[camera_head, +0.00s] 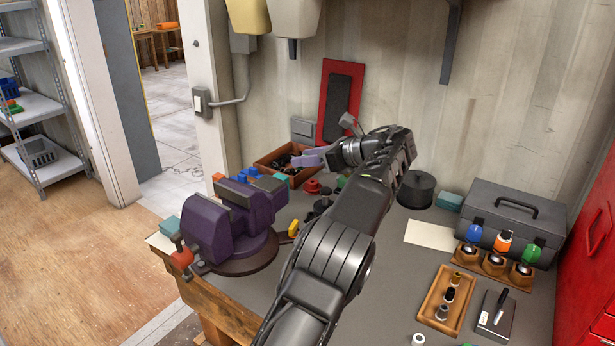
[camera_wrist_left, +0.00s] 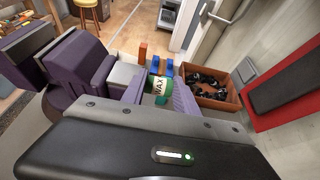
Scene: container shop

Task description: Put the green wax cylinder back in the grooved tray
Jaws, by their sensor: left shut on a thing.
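The green wax cylinder (camera_wrist_left: 158,86), with a white label reading WAX, is between the purple fingers of my left gripper (camera_wrist_left: 160,94) in the left wrist view. My left gripper (camera_head: 314,157) is shut on it and held above the back of the bench in the head view, where I cannot make the cylinder out. The wooden grooved tray (camera_head: 431,318) lies at the front right of the bench, well away from the gripper. Several small cylinders with dark, white and amber parts lie in a row in it. My right gripper is not in view.
A purple vise (camera_head: 223,225) stands at the bench's left. A brown bin of dark parts (camera_wrist_left: 213,97) and a red panel (camera_head: 328,92) are behind. A grey toolbox (camera_head: 515,216) and a wooden holder with coloured-top tools (camera_head: 492,266) stand right, near a black round object (camera_head: 416,190).

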